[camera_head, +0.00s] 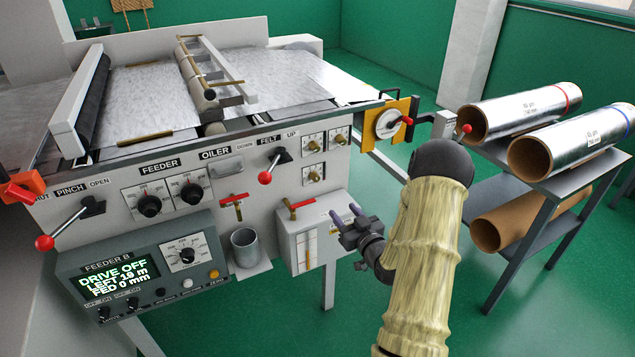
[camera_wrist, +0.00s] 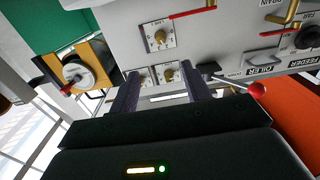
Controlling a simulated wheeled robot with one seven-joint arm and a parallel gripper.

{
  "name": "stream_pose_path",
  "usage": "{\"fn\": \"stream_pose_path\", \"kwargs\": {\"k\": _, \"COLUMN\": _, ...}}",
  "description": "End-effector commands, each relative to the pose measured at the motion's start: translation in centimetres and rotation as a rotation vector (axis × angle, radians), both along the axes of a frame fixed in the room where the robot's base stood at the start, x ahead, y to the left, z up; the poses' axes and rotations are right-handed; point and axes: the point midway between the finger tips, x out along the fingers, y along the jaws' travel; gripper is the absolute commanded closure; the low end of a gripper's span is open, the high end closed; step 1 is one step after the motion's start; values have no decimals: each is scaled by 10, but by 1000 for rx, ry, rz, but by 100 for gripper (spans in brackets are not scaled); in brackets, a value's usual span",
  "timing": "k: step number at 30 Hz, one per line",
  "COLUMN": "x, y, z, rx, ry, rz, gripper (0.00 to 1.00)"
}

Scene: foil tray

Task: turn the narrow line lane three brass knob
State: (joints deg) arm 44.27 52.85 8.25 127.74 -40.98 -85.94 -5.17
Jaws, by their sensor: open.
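Three small brass knobs sit on square white dial plates at the panel's right end: upper left (camera_head: 313,139), upper right (camera_head: 341,135) and lower (camera_head: 314,175). Their plate lettering is too small to read, so I cannot tell which is lane three. The wrist view looks at the panel upside down and shows the lower knob (camera_wrist: 160,37), the upper left knob (camera_wrist: 168,75) and the upper right knob (camera_wrist: 143,78). My gripper (camera_head: 345,216) is open and empty, below the knobs and apart from them. In the wrist view its fingers (camera_wrist: 160,90) flank the upper pair.
A felt lever with a red ball (camera_head: 265,178) stands left of the knobs. A grey box with a red handle (camera_head: 300,206) juts out below them. A yellow plate with a white dial (camera_head: 388,124) is at the right corner. Foil rolls (camera_head: 525,108) lie on a rack at right.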

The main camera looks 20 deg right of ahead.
Motion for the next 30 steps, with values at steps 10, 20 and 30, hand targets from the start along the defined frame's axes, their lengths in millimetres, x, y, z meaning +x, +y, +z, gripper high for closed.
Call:
{"fn": "stream_pose_path", "kwargs": {"k": 10, "x": 50, "y": 3, "z": 1, "rx": -1, "ry": -2, "rz": 3, "gripper": 52}}
{"fn": "stream_pose_path", "kwargs": {"k": 20, "x": 107, "y": 5, "z": 1, "rx": 0, "ry": -2, "rz": 2, "gripper": 52}}
{"fn": "stream_pose_path", "kwargs": {"k": 30, "x": 158, "y": 6, "z": 0, "rx": 1, "ry": -1, "rz": 1, "gripper": 52}}
